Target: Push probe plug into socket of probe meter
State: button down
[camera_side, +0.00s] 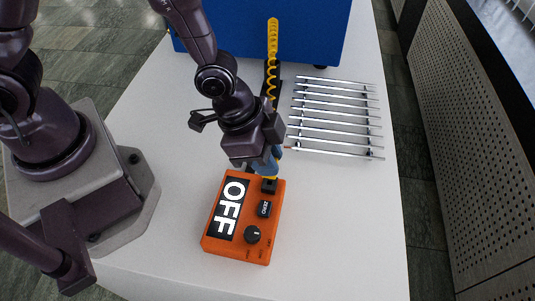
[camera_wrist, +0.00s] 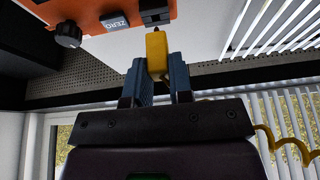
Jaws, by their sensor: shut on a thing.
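The orange probe meter (camera_side: 219,245) lies on the white table with a large "OFF" display, a ZERO button and a black knob. Its black socket block (camera_side: 269,187) is at the end nearest my gripper. In the wrist view, the meter (camera_wrist: 188,14) spans the top, with the socket (camera_wrist: 155,17) at its edge. My gripper (camera_wrist: 158,70) has blue fingers shut on the yellow probe plug (camera_wrist: 157,50). The plug's narrow dark tip points at the socket and is right by its face. I cannot tell whether it touches or has entered. In the side view, my gripper (camera_side: 266,163) mostly hides the plug.
A metal rod rack (camera_side: 335,118) stands to the right of my gripper. A blue box (camera_side: 265,30) is at the back. A yellow coiled cable (camera_side: 272,45) runs up in front of it and also shows in the wrist view (camera_wrist: 291,146). The table right of the meter is clear.

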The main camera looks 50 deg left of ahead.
jog(key=shift+f, duration=1)
jog(key=c, duration=0.9)
grip_release()
jog(key=shift+c, duration=0.2)
jog(key=shift+r, duration=0.1)
jog(key=v, duration=0.7)
jog(key=shift+r, duration=0.15)
jog(key=shift+s, duration=0.1)
jog(key=shift+a, duration=0.1)
